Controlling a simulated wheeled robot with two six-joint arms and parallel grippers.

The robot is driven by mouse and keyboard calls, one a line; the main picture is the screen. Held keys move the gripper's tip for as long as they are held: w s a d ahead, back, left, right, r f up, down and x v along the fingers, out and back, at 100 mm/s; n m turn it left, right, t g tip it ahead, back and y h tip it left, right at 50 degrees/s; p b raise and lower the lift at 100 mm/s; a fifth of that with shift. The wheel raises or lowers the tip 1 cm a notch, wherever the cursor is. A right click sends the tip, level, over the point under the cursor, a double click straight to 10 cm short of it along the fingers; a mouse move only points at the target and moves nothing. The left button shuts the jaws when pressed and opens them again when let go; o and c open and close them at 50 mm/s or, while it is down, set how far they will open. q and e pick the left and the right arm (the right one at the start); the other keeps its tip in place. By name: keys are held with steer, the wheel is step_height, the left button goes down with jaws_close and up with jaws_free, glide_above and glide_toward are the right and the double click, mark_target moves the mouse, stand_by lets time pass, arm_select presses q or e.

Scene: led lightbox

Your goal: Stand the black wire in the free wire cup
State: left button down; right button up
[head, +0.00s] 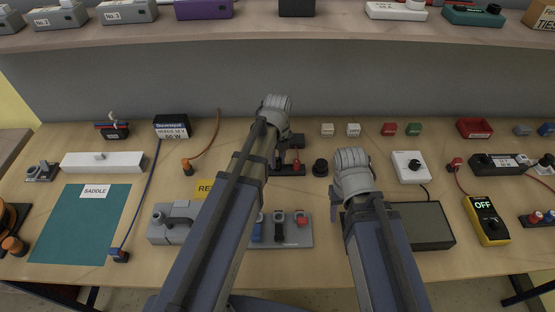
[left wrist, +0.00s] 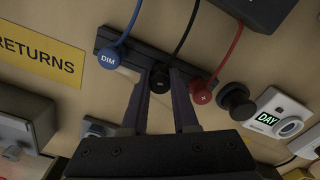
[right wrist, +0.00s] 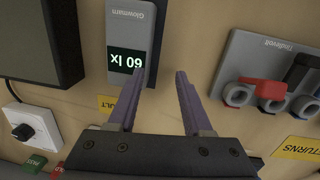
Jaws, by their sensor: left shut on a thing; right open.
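The black wire (left wrist: 186,30) runs down to a round black plug (left wrist: 159,84) in the left wrist view. My left gripper (left wrist: 160,76) is shut on this plug, at the near edge of a dark wire rack (left wrist: 107,40). I cannot tell whether the plug is seated in a cup or just above it. A blue wire plug marked DIM (left wrist: 108,60) and a red wire plug (left wrist: 200,92) stand on the rack to either side. In the head view my left arm partly hides the rack (head: 288,170). My right gripper (right wrist: 182,74) is open and empty, near a grey light meter reading 60 lx (right wrist: 133,30).
A round black knob-like thing (head: 320,167) stands right of the rack. A grey terminal block (head: 296,237) with coloured levers lies nearer the front. A dark box (head: 425,225) and a yellow meter (head: 487,219) lie to the right. Small coloured blocks (head: 353,130) stand at the back.

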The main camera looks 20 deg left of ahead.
arm_select(q)
steer(key=shift+s+f, duration=0.1)
steer(key=shift+f, duration=0.15)
arm_select(e)
steer(key=shift+s+f, duration=0.1)
steer(key=shift+f, duration=0.15)
arm_select(q)
steer(key=shift+s+a+f+b, duration=0.2)
steer(key=shift+s+f+b, duration=0.15)
steer(key=shift+b, duration=0.35)
arm_select(e)
steer(key=shift+s+a+f, duration=0.15)
steer(key=shift+s+f, duration=0.2)
arm_select(q)
steer(key=shift+r, duration=0.15)
arm_select(e)
steer(key=shift+r, duration=0.15)
arm_select(q)
steer(key=shift+w+r+p, duration=0.2)
steer(key=shift+r+p, duration=0.05)
steer(key=shift+p, duration=0.3)
arm_select(e)
steer(key=shift+w+r, duration=0.15)
steer(key=shift+r, duration=0.1)
arm_select(q)
steer(key=shift+w+d, duration=0.15)
arm_select(e)
steer(key=shift+w+d+r, duration=0.1)
steer(key=shift+d, duration=0.1)
